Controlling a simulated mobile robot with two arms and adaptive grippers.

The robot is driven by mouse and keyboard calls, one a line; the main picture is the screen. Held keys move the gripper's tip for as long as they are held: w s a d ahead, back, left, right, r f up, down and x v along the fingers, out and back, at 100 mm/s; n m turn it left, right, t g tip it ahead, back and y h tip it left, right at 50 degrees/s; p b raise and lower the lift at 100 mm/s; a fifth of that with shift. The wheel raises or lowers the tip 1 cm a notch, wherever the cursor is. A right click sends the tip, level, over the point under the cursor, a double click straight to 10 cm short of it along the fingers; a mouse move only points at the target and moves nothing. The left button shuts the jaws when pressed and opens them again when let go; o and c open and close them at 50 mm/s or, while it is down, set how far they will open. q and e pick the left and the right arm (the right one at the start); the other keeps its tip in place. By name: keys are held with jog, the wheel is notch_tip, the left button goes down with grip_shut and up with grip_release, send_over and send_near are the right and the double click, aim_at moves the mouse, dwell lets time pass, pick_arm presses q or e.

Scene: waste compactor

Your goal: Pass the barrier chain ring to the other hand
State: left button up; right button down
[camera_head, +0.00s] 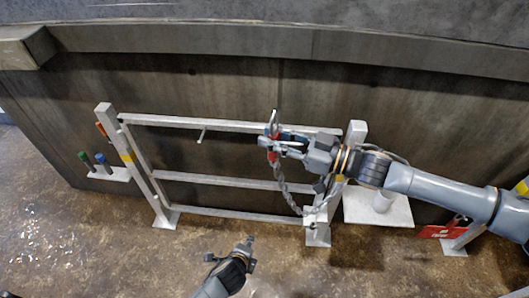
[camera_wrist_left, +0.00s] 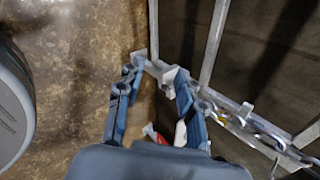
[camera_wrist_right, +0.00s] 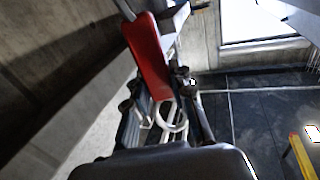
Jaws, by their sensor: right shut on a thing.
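My right gripper (camera_head: 284,143) is shut on the barrier chain ring, in front of the barrier's top rail. A pale ring (camera_wrist_right: 172,122) shows between its fingers in the right wrist view, with a red piece (camera_wrist_right: 150,55) just beyond. The red piece also shows at the gripper's tip in the head view (camera_head: 273,142). The grey chain (camera_head: 284,183) hangs below and curves toward the right post. My left gripper (camera_head: 246,246) is low in front of the barrier, well apart from the ring. Its fingers (camera_wrist_left: 150,85) are spread and empty in the left wrist view.
A pale barrier frame (camera_head: 225,178) stands before a dark wall (camera_head: 240,90). A small shelf (camera_head: 112,174) with coloured-topped items is at left. The front floor is mostly clear.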

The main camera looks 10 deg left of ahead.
aim_at(279, 112)
pick_arm(q)
jog(key=w+d+r+m+t, duration=0.2)
jog(key=r+m, duration=0.1)
jog(key=r, duration=0.5)
jog(key=w+d+r+m+t, duration=0.1)
jog(key=d+r+m, duration=0.2)
jog(key=r, duration=0.5)
jog(key=w+d+r+m+t, duration=0.2)
jog(key=r+m, duration=0.1)
jog(key=r, duration=0.5)
jog(key=s+a+r+m+t+h, duration=0.1)
jog(key=s+r+m+t, duration=0.15)
jog(key=r, duration=0.95)
jog(key=s+r+m+t, duration=0.2)
jog(key=s+r+m, duration=0.15)
jog(key=r, duration=0.75)
pick_arm(e)
jog(key=shift+r, duration=0.1)
pick_arm(q)
jog(key=w, duration=1.1)
jog(key=shift+w+d+r, duration=0.15)
jog(key=shift+w+d, duration=0.1)
jog(key=shift+d, duration=0.15)
grip_shut()
